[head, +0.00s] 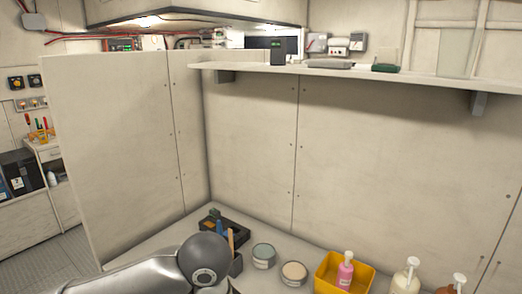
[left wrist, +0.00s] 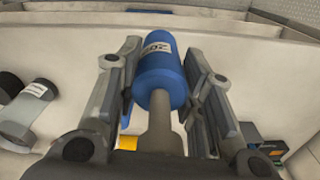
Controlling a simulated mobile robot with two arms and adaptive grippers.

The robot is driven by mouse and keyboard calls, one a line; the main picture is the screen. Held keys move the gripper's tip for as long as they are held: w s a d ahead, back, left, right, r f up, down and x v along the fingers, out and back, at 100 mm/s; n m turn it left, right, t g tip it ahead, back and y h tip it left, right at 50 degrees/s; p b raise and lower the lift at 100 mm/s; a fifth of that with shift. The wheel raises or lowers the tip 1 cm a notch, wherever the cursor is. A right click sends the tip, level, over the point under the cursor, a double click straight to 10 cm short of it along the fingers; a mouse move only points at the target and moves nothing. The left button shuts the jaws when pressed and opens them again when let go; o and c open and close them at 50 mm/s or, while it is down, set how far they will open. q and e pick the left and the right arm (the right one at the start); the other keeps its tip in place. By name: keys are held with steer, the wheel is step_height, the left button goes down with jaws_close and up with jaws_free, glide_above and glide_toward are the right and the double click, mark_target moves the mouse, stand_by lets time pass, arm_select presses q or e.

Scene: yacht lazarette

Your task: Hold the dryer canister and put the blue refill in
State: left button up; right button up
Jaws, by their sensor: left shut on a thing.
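The blue refill (left wrist: 160,68), a rounded blue cylinder with a white printed label and a grey stem, is between the two fingers of my left gripper (left wrist: 160,85) in the left wrist view. The fingers are shut on it. In the head view my left arm comes in along the bottom, and its dark round joint hides part of the bench; I cannot make out the fingers there. A grey cylinder with a white label (left wrist: 36,90) shows at the left of the wrist view; I cannot tell if it is the dryer canister. My right gripper is not in view.
A dark tray (head: 236,226) with small items stands behind my arm. Two lidded tubs (head: 263,256) (head: 293,273) and a yellow bin (head: 328,273) holding a pink bottle (head: 345,270) are to its right, then more pump bottles (head: 406,277). Panels rise behind and left.

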arm_select(q)
steer(key=s+a+f+n, duration=0.1)
steer(key=s+a+n, duration=0.2)
steer(key=a+n, duration=0.6)
steer(key=a, duration=0.2)
steer(key=shift+a+f, duration=0.25)
steer(key=shift+a, duration=0.15)
